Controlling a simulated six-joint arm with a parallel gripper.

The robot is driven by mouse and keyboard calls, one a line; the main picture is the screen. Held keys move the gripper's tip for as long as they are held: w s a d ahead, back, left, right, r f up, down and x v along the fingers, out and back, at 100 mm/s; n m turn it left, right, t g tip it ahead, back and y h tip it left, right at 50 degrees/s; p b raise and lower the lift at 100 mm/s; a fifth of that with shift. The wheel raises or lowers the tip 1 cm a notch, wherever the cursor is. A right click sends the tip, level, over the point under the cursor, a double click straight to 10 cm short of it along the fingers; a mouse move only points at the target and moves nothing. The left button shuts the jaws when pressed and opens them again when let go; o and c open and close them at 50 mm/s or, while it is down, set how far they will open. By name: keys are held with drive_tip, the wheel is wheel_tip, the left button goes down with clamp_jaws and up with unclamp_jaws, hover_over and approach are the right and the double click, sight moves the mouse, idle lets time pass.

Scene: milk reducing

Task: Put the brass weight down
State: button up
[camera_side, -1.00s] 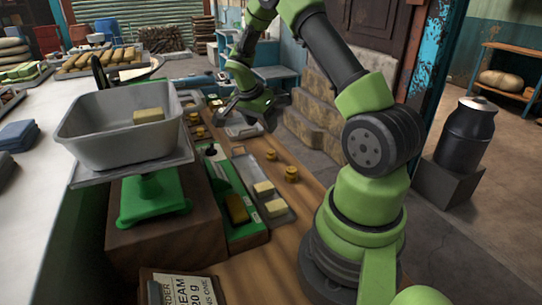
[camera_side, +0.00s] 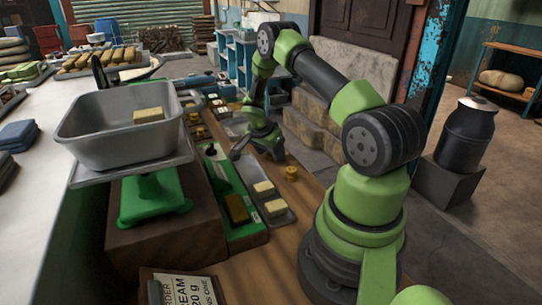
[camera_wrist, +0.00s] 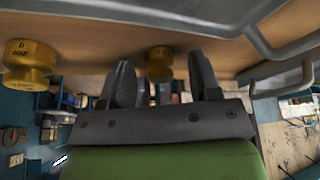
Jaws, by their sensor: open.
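My gripper (camera_side: 240,152) is low over the wooden bench beside the long tray, its jaws partly hidden in the side view. In the wrist view, which looks upside down, the two dark fingers of my gripper (camera_wrist: 162,82) are apart. A brass weight (camera_wrist: 160,62) stands on the wood, seen in the gap between them; I cannot tell its exact depth. A larger-looking brass weight with stamped marks (camera_wrist: 28,62) stands to the left. In the side view one brass weight (camera_side: 291,173) stands on the bench right of my wrist, and others (camera_side: 201,132) stand farther back.
A green scale with a grey pan (camera_side: 120,130) holding a yellow block (camera_side: 148,115) stands at left. A metal tray (camera_side: 287,218) with pale blocks lies beside a green strip bearing a brown block (camera_side: 236,208). Bare bench lies in front of the tray.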

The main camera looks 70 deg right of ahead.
drive_tip(key=shift+c, duration=0.4)
clamp_jaws()
drive_tip(key=shift+r, duration=0.1)
